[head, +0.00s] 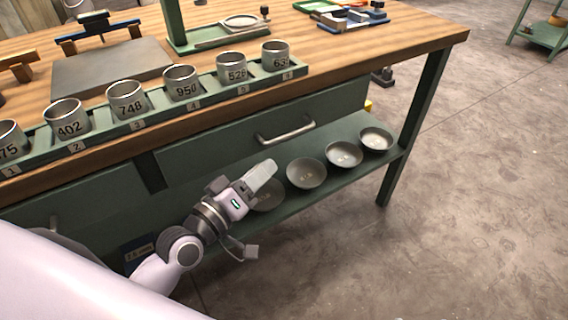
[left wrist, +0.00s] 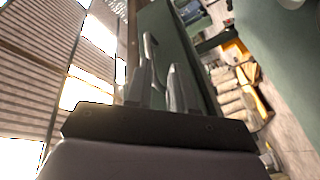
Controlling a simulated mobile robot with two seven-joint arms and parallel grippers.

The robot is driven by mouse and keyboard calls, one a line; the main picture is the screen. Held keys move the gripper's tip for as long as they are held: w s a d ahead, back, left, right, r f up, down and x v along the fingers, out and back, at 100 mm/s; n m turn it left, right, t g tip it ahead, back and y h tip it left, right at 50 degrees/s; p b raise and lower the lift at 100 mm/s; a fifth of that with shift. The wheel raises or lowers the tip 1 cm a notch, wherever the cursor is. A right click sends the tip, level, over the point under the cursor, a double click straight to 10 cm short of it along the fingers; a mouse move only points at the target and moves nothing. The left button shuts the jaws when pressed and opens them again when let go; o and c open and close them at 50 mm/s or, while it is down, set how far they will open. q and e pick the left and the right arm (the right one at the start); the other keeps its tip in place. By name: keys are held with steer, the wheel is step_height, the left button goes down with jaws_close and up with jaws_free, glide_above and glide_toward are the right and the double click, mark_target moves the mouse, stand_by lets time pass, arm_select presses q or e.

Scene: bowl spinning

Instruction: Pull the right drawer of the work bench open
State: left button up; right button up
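The work bench (head: 450,42) has a wooden top and green drawers. Its right drawer (head: 215,144) looks shut, with a metal bar handle (head: 285,132) on its front. My left gripper (head: 262,174) is below and left of this handle, in front of the lower shelf, apart from the handle. In the left wrist view, the fingers of my left gripper (left wrist: 161,88) stand apart with an empty gap. The handle (left wrist: 150,46) shows just beyond the fingertips there, near the left finger. My right gripper is not in view.
Several numbered metal cups (head: 127,100) stand in a green rack along the bench's front edge. Several dark bowls (head: 306,173) sit on the lower shelf (head: 345,178), one partly hidden behind my left gripper. The floor (head: 440,240) in front and to the right is clear.

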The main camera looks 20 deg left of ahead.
mark_target(285, 135)
arm_select(q)
steer(key=shift+w+d+r+n+t+h+b, duration=0.15)
steer(key=shift+w+d+r+n+t+b, duration=0.3)
steer(key=shift+w, duration=0.95)
steer(key=shift+w+d+r+n+t+h+b, duration=0.1)
steer(key=shift+w+d+r+n+t+b, duration=0.3)
steer(key=shift+w, duration=1.05)
steer(key=shift+w+d+r+n+t+h+b, duration=0.2)
steer(key=shift+w+r+b, duration=0.45)
steer(key=shift+w, duration=0.75)
steer(key=shift+a+f, duration=0.1)
steer(key=shift+f, duration=0.05)
jaws_close()
